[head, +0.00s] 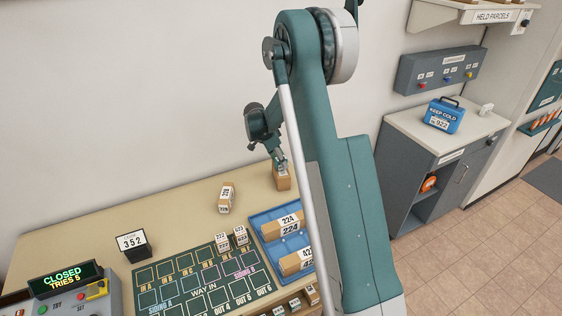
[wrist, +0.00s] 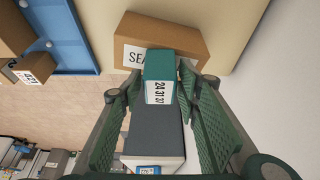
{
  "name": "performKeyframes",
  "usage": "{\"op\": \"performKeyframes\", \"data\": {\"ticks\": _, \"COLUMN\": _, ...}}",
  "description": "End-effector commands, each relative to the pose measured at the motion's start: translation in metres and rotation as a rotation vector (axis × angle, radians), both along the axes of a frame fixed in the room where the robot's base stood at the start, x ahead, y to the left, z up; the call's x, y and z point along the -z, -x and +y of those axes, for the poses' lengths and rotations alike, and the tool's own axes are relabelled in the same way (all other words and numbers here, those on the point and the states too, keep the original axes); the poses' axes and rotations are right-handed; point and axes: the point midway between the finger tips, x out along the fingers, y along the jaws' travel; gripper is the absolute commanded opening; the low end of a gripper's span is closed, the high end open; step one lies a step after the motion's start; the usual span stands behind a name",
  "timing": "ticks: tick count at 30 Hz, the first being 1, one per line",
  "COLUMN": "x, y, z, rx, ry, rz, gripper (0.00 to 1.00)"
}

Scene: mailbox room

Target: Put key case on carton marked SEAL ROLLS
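The key case is a small teal box (wrist: 160,66) with a white label reading 24 31 07. It sits between the fingertips of my gripper (wrist: 161,82), which looks shut on it. The brown carton (wrist: 165,28) with a label starting "SEA" is beyond the case in the wrist view; the case hides the rest of the lettering. In the head view, my gripper (head: 279,159) is right above this carton (head: 282,183), near the back right of the table. I cannot tell whether case and carton touch.
Another carton (head: 226,197) stands on the table (head: 185,218) to the left. A blue tray (head: 264,217) holds larger cartons. A dark sorting mat (head: 180,293) lies in front, with two small boxes near its edge. A grey cabinet (head: 400,180) stands apart at right.

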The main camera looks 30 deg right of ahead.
Motion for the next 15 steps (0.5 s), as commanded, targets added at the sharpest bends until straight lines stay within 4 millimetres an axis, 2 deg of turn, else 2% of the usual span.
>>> {"op": "performKeyframes", "data": {"ticks": 15, "x": -0.0035, "y": 0.0, "z": 0.0, "rx": 0.0, "ry": 0.0, "rz": 0.0, "gripper": 0.39}}
